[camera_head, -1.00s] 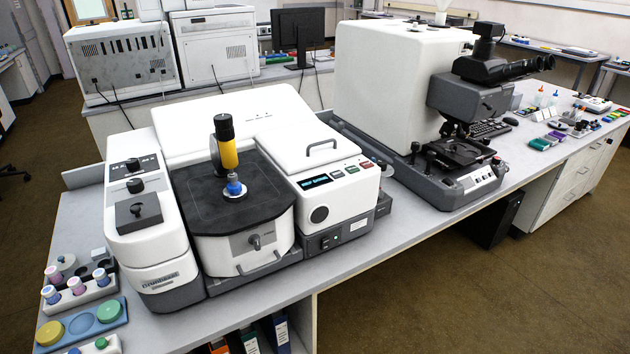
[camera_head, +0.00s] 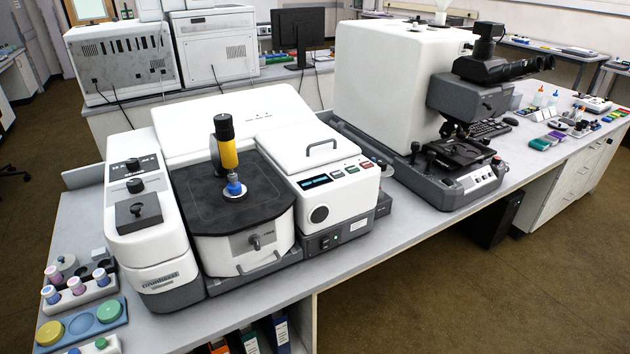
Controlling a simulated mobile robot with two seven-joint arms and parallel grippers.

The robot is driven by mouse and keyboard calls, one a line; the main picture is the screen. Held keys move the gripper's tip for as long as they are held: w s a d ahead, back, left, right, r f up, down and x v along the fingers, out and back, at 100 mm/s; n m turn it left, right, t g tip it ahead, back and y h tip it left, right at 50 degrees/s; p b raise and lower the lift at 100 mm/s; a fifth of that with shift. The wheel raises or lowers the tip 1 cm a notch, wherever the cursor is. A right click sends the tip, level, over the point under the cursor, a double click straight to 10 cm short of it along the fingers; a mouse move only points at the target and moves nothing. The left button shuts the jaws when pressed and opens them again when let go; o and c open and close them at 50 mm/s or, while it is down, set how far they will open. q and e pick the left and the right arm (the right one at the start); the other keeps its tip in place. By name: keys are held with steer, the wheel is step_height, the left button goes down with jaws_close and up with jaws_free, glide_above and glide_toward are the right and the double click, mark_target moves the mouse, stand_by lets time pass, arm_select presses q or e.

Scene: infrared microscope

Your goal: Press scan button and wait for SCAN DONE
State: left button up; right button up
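The white infrared microscope instrument (camera_head: 215,122) stands on the grey bench. On its right front section is a small dark display (camera_head: 314,182) with lit blue text too small to read. A row of small coloured buttons lies right of the display: a green one (camera_head: 338,174), a middle one (camera_head: 352,169) and a red one (camera_head: 364,164). I cannot read their labels, so I cannot tell which is the scan button. A black and yellow column (camera_head: 226,142) stands over a blue-tipped part on the black stage (camera_head: 262,200). Neither of my grippers is in view.
A larger microscope unit (camera_head: 385,90) with black eyepieces stands to the right. Vials and a blue tray (camera_head: 75,336) with round lids sit at the lower left. A lid handle (camera_head: 321,146) rises behind the display. The bench's front strip is clear.

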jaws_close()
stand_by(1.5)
